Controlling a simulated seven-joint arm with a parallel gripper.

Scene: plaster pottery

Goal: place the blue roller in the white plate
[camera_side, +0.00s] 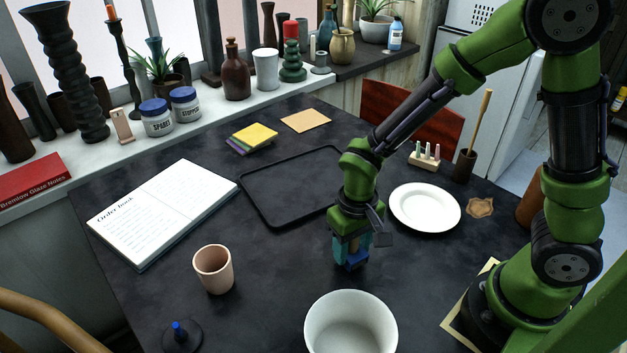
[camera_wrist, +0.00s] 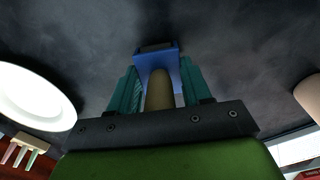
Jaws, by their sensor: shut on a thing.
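The blue roller (camera_wrist: 156,62) is between the teal fingers of my gripper (camera_wrist: 158,92) in the wrist view, with its tan handle pointing back toward the palm. In the side view my gripper (camera_side: 350,248) points down, shut on the blue roller (camera_side: 356,261), low over the dark table. I cannot tell whether the roller touches the table. The white plate (camera_side: 425,208) lies flat and empty to the right of my gripper. It also shows at the left edge of the wrist view (camera_wrist: 30,98).
A large white pot (camera_side: 350,328) stands in front of my gripper, and a peach cup (camera_side: 213,269) is to the left. A black tray (camera_side: 262,205) lies behind. A small rack (camera_side: 425,160) and a brown pot with a stick (camera_side: 464,166) stand behind the plate.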

